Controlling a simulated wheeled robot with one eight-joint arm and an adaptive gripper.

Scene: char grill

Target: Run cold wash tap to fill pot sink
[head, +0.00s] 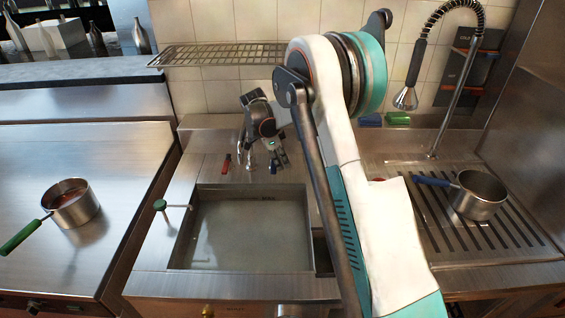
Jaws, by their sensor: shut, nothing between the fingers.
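The pot sink (177,250) is a rectangular steel basin in the lower middle of the head view. A flat, pale grey surface inside it looks like standing water, though I cannot tell how deep. Behind it stands the wash tap, with a red lever (226,164) on the left and a blue, cold-side lever (285,160) on the right. My gripper (273,155) points down at the tap, beside the blue lever. It is shut and empty. I cannot tell whether it touches the lever. My gripper partly hides the spout, and no running stream is clearly visible.
A green-knobbed handle (160,206) stands at the basin's left rim. A red-filled pot (73,206) sits on the left counter. A blue-handled pot (479,196) sits on the right drainboard beneath a spring sprayer (405,97). A wire shelf (215,54) hangs behind my arm.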

